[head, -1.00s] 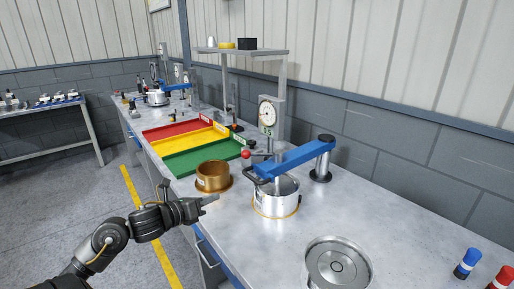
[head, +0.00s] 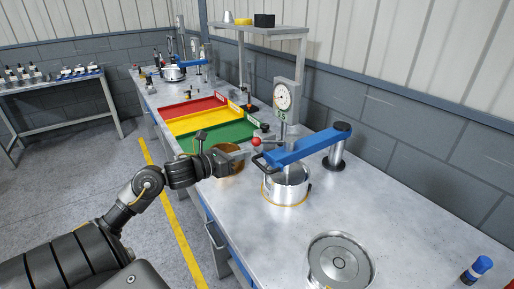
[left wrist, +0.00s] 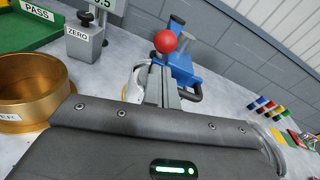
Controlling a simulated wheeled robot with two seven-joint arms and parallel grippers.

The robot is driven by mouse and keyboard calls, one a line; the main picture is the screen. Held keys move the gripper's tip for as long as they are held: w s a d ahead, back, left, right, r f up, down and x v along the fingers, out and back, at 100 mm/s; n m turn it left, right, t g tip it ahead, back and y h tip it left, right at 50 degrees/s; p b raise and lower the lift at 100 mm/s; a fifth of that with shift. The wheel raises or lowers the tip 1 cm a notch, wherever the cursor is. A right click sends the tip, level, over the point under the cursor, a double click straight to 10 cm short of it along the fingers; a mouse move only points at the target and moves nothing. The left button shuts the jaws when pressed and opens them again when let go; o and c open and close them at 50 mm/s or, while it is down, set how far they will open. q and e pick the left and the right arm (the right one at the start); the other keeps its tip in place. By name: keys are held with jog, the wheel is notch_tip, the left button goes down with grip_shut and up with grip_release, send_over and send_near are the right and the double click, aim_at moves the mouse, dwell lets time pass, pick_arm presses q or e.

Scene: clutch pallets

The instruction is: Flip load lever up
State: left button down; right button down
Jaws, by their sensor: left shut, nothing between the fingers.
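The red ball knob (head: 255,141) of a lever shows at the near end of the blue press arm (head: 305,148), above a silver cylinder (head: 286,188). In the left wrist view, the red knob (left wrist: 166,41) stands beyond my fingertips, in front of the blue arm (left wrist: 184,70). My left gripper (head: 245,154) is shut and empty, just left of and slightly below the knob. Its fingers (left wrist: 162,88) point toward the knob; I cannot tell whether they touch the lever. Part of the lever is hidden behind the fingers. My right gripper is out of view.
A brass cup (left wrist: 30,88) stands close to my left gripper, partly hidden by it in the head view. A dial gauge (head: 284,96) stands behind the arm. Red, yellow and green trays (head: 228,131) lie farther back.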

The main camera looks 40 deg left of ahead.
aim_at(257, 156)
pick_arm(q)
jog(key=p+x, duration=0.1)
jog(key=x, duration=0.5)
jog(key=shift+p, duration=0.35)
